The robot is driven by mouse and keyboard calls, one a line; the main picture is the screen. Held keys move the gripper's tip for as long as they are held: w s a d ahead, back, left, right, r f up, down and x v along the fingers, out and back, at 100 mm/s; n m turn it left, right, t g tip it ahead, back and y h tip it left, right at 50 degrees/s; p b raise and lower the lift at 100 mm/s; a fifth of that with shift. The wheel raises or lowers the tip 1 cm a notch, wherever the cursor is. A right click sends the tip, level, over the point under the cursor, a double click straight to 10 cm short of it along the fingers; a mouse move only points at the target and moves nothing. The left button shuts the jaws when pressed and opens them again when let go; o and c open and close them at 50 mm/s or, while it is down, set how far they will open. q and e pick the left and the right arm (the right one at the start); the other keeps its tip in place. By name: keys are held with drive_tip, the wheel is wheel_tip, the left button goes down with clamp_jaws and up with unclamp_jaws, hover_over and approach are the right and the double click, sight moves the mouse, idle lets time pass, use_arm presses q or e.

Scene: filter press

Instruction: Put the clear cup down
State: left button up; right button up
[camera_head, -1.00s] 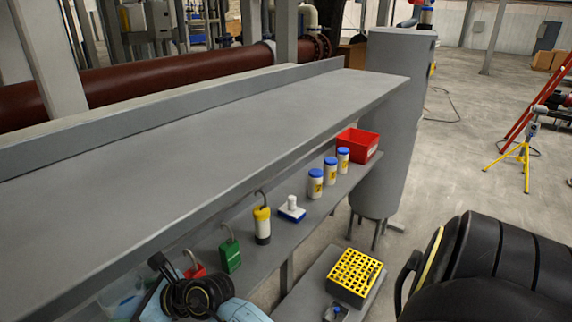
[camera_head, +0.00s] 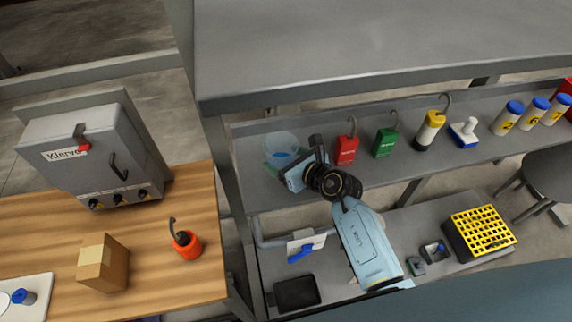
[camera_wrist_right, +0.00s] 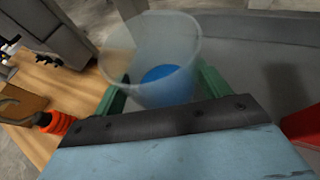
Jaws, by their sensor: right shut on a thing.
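The clear cup (camera_head: 283,143) is a see-through tumbler with a blue patch at its bottom. It shows at the left end of the upper grey shelf (camera_head: 262,195) in the head view, close to upright. My right gripper (camera_head: 279,166) is shut on it. In the right wrist view the cup (camera_wrist_right: 150,45) sits between the two green fingers of my right gripper (camera_wrist_right: 160,92). I cannot tell whether the cup's base touches the shelf. My left gripper is out of view.
The grey top (camera_head: 380,45) overhangs behind. A wooden table (camera_head: 200,215) with an orange object (camera_head: 187,244) is at left.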

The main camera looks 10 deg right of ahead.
drive_tip(key=shift+f, duration=1.25)
drive_tip(key=shift+b, duration=0.3)
drive_tip(key=shift+f, duration=0.15)
drive_tip(key=o, duration=1)
drive_tip(key=shift+r, duration=0.2)
drive_tip(key=p+v, duration=0.1)
drive_tip(key=v, duration=1.1)
